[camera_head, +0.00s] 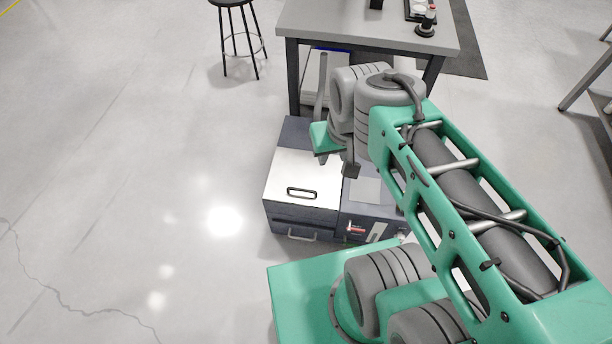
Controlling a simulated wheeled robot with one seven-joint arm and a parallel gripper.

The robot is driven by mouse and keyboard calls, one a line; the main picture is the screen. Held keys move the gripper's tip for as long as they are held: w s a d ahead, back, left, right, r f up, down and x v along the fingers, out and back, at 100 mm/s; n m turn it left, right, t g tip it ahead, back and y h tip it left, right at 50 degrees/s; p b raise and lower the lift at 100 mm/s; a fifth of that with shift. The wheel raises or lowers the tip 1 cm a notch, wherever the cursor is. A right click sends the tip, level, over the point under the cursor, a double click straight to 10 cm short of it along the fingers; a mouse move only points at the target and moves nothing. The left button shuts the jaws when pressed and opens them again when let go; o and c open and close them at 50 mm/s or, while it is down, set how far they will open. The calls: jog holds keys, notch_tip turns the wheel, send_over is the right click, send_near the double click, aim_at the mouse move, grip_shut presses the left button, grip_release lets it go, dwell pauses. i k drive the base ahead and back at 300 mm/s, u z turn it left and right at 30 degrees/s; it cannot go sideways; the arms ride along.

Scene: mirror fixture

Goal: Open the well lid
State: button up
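The well lid (289,167) appears to be the flat silver panel on top of a low dark grey cabinet (291,217). It lies flat and looks closed. A black bar handle (301,193) sits near its front edge. My gripper (337,168) hangs from the end of my green and grey arm, above the right part of the cabinet. It is to the upper right of the handle and apart from it. My arm partly hides the fingers, so I cannot tell their opening or whether they touch the cabinet.
A lower drawer handle (302,236) and a red-marked part (355,229) are on the cabinet front. A grey table (335,28) stands behind, with a black stool (238,35) beside it. The floor to the left is clear.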

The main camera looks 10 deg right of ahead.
aim_at(296, 177)
jog(key=z, duration=0.05)
jog(key=k, duration=0.5)
jog(key=u, duration=0.9)
jog(key=i, duration=0.95)
jog(key=z, duration=0.35)
